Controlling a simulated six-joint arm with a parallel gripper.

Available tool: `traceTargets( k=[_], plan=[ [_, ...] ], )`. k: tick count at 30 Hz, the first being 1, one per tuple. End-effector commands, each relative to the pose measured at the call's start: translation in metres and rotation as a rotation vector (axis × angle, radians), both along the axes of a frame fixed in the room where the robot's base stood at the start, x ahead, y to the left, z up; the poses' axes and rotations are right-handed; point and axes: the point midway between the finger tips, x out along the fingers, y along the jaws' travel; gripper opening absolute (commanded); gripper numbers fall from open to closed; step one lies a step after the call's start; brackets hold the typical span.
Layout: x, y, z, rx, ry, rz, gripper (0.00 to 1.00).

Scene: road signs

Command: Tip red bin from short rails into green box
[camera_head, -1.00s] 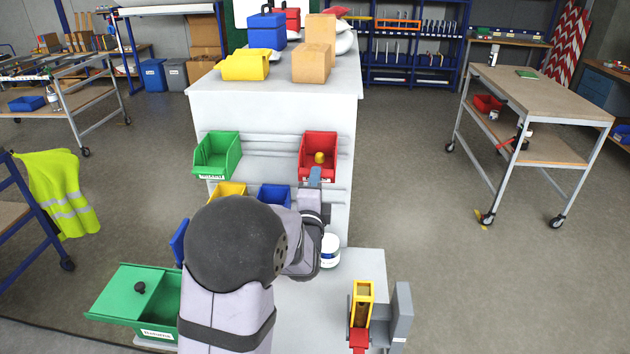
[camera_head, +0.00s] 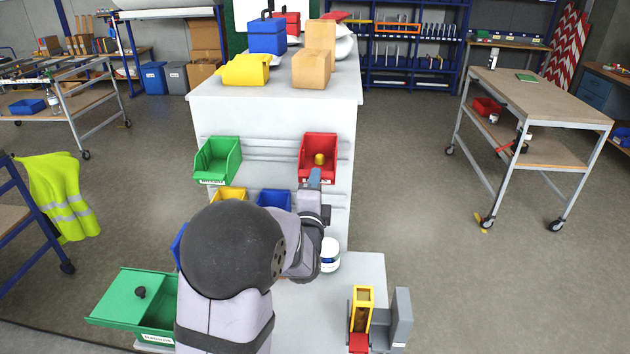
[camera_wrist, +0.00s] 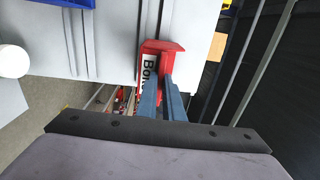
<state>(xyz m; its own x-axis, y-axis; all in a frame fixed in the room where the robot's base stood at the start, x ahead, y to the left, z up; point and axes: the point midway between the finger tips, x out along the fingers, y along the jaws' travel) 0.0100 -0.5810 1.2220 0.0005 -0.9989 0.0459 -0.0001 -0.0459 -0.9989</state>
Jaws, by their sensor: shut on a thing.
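The red bin (camera_head: 319,146) is at the right end of the upper rails (camera_head: 270,147). A yellowish piece shows inside it. In the wrist view the red bin (camera_wrist: 160,46) shows its white label, partly covered by my fingers. My gripper (camera_head: 315,176) is shut on its front edge; the blue-grey fingers also show in the wrist view (camera_wrist: 165,88). I cannot tell whether the bin is clear of the rails. The green box (camera_head: 158,339) stands low at the left, partly hidden by my arm. A green lid (camera_head: 120,296) with a black knob lies over much of its top.
A green bin (camera_head: 218,165) hangs at the left of the upper rails. Yellow (camera_head: 229,194) and blue (camera_head: 274,199) bins sit below, partly behind my arm. A white tub (camera_head: 330,256) and a yellow-grey fixture (camera_head: 362,310) stand on the lower bench.

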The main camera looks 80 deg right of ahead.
Motion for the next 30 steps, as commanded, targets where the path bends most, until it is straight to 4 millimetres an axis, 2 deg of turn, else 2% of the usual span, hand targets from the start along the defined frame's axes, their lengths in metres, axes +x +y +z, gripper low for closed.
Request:
traceTargets(
  k=[30],
  plan=[
    [0.000, 0.084, 0.001, -0.002, 0.001, 0.000, 0.00]
  ],
)
